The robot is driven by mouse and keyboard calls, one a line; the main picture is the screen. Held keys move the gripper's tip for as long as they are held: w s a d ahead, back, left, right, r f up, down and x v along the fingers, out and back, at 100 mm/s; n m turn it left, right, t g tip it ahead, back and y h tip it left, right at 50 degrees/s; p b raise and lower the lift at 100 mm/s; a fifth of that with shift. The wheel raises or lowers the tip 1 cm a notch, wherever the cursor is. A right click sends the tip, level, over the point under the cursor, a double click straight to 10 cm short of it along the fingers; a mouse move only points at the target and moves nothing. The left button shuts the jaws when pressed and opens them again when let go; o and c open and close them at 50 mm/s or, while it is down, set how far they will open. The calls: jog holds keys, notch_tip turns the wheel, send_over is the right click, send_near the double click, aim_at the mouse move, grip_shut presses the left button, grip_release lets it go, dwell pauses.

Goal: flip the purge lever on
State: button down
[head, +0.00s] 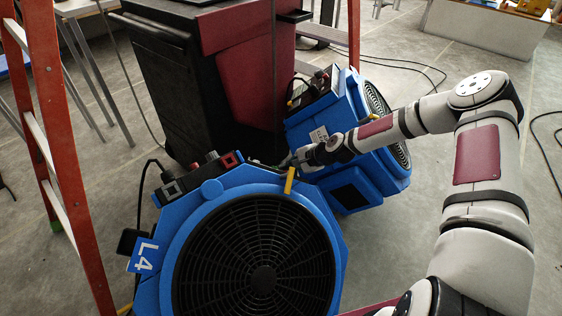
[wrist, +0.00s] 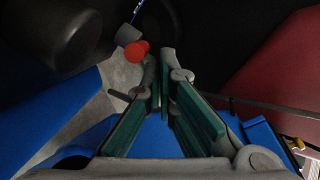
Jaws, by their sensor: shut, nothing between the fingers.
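My gripper (head: 287,162) reaches in from the right between the blue air movers, at the foot of the dark red and black machine. In the wrist view my gripper (wrist: 160,62) shows two green-padded fingers with their tips close together and nothing between them. A red rounded knob (wrist: 136,50) beside a grey block lies just beyond and left of the tips; it may be the purge lever, but I cannot be sure. It looks apart from the fingers. In the head view I cannot make out the lever; my gripper and the blue housings hide that spot.
A blue air mover marked L4 (head: 180,263) stands in front, with a yellow bar (head: 289,181) at its upper right edge. Another blue air mover (head: 345,190) stands behind my forearm. The machine (head: 235,62) rises behind. A red ladder (head: 45,92) stands left; cables cross the floor.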

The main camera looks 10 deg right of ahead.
jog(key=shift+s+a+r+m+g+h+p, duration=0.15)
jog(key=shift+a+r+m+h+p, duration=0.15)
jog(key=shift+h+p, duration=0.55)
jog(key=shift+w+a+r+m+g+h+p, duration=0.1)
jog(key=shift+a+r+m+g+h+p, duration=0.25)
jog(key=shift+p, duration=0.85)
jog(key=shift+d, duration=0.2)
dwell(0.7)
jog(key=shift+r+p, duration=0.5)
jog(key=shift+r, duration=0.25)
jog(key=s+d+r, duration=0.1)
jog(key=s+r, duration=0.2)
jog(key=r, duration=0.7)
jog(key=shift+s+d, duration=0.15)
jog(key=shift+f, duration=0.2)
